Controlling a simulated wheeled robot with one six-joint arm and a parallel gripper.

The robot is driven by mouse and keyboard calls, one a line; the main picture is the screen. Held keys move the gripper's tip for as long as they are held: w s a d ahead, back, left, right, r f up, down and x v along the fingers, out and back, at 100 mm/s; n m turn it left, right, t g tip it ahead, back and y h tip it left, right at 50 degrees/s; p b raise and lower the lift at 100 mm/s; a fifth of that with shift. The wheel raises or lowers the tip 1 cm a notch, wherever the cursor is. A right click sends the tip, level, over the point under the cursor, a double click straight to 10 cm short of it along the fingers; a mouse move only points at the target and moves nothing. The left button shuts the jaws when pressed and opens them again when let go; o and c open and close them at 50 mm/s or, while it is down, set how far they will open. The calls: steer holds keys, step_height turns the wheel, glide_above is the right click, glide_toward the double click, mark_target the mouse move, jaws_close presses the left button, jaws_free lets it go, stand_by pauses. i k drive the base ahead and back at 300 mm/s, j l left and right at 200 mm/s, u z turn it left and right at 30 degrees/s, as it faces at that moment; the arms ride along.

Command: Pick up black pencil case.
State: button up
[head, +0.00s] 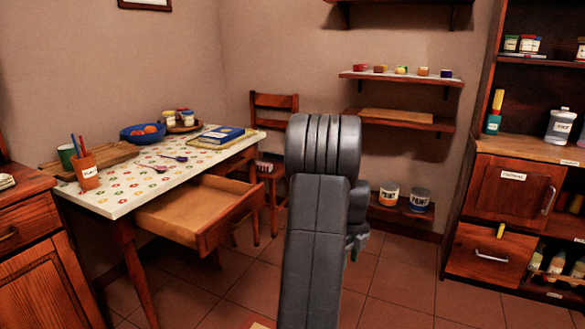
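I cannot make out a black pencil case anywhere in the head view. My arm rises through the middle of the picture and hides what is behind it. A small part of the arm's far end, perhaps my gripper (357,242), peeks out at the right side of the arm. Its fingers are hidden, so I cannot see whether it is open or holds anything.
A patterned table (125,196) stands left, with a pulled-out drawer (180,210) whose visible floor is bare. On it are a blue bowl (133,137), a blue book (221,134) and an orange cup (86,174). A chair (273,101) stands behind. A cabinet (510,215) is at right.

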mark_target(272, 155)
steer(key=i, duration=1.8)
steer(key=i+u, duration=0.2)
steer(key=i, duration=0.35)
steer(key=i+l+u, duration=0.25)
steer(key=i, duration=0.25)
steer(key=i+l+u, duration=0.2)
steer(key=i, duration=0.3)
steer(key=i+l+u, duration=0.2)
steer(key=i+l, duration=0.15)
steer(key=i, duration=0.15)
